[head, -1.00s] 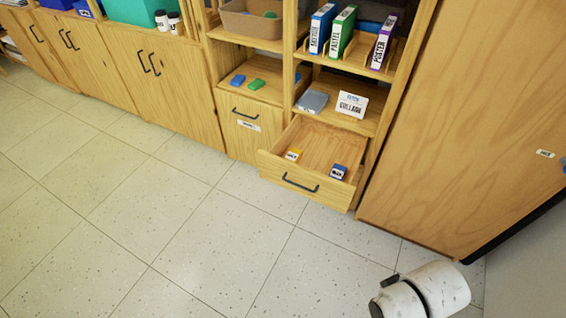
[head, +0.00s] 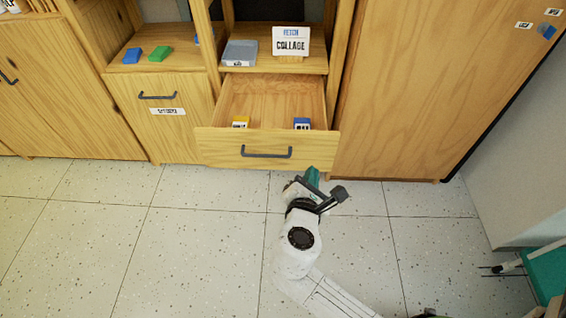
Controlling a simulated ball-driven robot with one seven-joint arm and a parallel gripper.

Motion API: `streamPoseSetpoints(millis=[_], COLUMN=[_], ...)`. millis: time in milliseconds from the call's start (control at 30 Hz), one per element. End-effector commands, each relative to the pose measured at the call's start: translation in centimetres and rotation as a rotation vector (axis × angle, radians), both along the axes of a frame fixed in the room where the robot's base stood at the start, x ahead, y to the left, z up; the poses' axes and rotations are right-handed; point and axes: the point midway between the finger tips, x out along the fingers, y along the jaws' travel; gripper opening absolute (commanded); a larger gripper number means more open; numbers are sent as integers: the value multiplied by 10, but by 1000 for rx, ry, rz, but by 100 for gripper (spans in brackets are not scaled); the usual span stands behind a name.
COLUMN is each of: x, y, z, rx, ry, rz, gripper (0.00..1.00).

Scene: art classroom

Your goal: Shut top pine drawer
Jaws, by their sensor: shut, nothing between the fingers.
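The top pine drawer (head: 225,146) stands pulled out of the pine cabinet, with its dark bar handle (head: 266,153) on the front. Inside it lie a yellow box (head: 240,122) near the left and a blue box (head: 302,124) near the right. My gripper (head: 313,176) is shut and empty. It shows just below the right part of the drawer front, to the right of the handle. I cannot tell whether it touches the front.
Above the drawer, a shelf holds a grey box (head: 240,53) and a "COLLAGE" sign (head: 290,42). A closed cabinet door (head: 160,130) is at left, a tall wooden cabinet (head: 410,100) at right. A teal object (head: 546,272) stands at lower right. The tiled floor at left is clear.

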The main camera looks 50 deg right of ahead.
Motion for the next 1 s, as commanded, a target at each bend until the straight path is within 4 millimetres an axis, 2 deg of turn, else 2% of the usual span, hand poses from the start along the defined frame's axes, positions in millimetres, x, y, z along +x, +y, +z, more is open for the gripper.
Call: streamPoseSetpoints(millis=[33, 100, 300, 467, 667, 1000], x=[10, 22, 45, 53, 67, 108], y=[6, 16, 41, 47, 29, -24], z=[-23, -30, -40, -41, -40, -41], rx=[-95, -224, -479, -551, -555, -553], ry=[54, 127, 275, 317, 318, 318], rz=[52, 116, 232, 260, 259, 256], gripper=[0, 0, 0, 0, 0, 0])
